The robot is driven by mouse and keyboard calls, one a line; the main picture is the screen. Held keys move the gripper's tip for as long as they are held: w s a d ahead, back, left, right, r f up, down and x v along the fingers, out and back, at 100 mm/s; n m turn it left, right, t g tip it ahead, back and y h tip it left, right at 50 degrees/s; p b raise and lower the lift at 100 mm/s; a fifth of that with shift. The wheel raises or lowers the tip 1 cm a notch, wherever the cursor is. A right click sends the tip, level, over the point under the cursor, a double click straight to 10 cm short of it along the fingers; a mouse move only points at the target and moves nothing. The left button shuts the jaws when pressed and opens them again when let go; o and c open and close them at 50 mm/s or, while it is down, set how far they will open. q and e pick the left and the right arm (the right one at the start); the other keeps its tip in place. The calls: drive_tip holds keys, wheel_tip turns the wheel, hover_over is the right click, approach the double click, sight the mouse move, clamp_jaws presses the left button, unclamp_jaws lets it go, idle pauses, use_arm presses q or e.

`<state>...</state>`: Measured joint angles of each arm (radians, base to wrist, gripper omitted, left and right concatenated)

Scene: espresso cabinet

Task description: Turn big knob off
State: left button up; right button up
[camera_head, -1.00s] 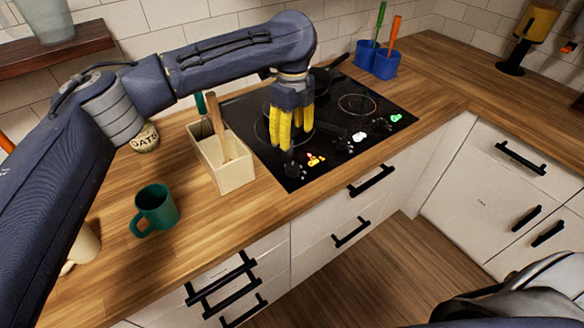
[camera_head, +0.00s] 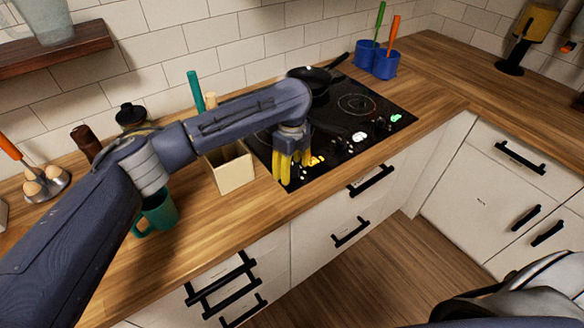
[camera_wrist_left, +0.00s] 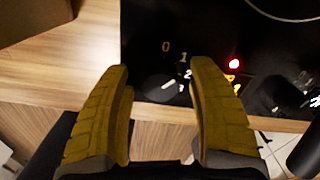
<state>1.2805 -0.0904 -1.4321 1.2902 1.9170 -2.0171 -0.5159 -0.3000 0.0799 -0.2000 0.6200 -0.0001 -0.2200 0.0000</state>
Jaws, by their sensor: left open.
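The black cooktop (camera_head: 385,104) has a row of dark knobs and lit displays along its front right edge. My left gripper (camera_head: 288,176), with yellow fingers, points down over the cooktop's near front corner. In the left wrist view, a dark round knob (camera_wrist_left: 163,88) with printed numbers sits between the two open fingers (camera_wrist_left: 160,80). The fingers stand apart from each other and hold nothing; whether either touches the knob I cannot tell. This knob is hidden by the fingers in the head view. A red light (camera_wrist_left: 235,63) glows beside an orange display.
A wooden utensil box (camera_head: 232,172) stands just left of the cooktop. A green mug (camera_head: 160,213) is partly behind my arm. A black pan (camera_head: 318,76) sits on the back of the cooktop.

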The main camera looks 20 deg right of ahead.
idle(0.3)
use_arm(q)
clamp_jaws()
idle(0.3)
drive_tip(key=shift+n, duration=0.3)
drive_tip(key=n, duration=0.3)
drive_tip(key=shift+n, duration=2.1)
unclamp_jaws()
